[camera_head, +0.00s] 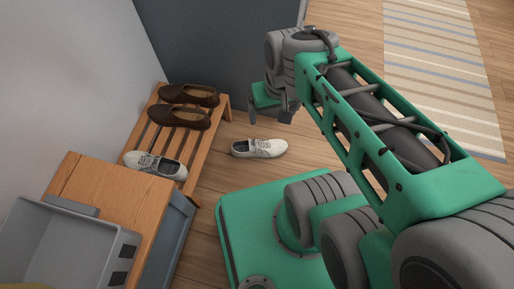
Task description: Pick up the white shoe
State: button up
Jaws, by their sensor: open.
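One white shoe (259,148) lies on the wooden floor, right of the slatted shoe rack, with its toe pointing right. A second white or pale grey shoe (156,164) rests on the near end of the rack. My gripper (272,111) hangs above and beyond the floor shoe, near the dark grey panel, and is apart from both shoes. It is open, and I see nothing between its fingers. My arm hides part of the floor to the right.
The wooden rack (195,142) also holds a pair of brown shoes (181,116). A wooden-topped cabinet (110,187) with a grey bin (62,247) stands at the near left. A dark grey panel (215,50) rises behind. A striped rug (440,60) lies at the far right.

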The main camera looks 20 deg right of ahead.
aim_at(272, 149)
jog(key=u, duration=3.8)
jog(key=k, duration=1.85)
jog(key=z, duration=0.2)
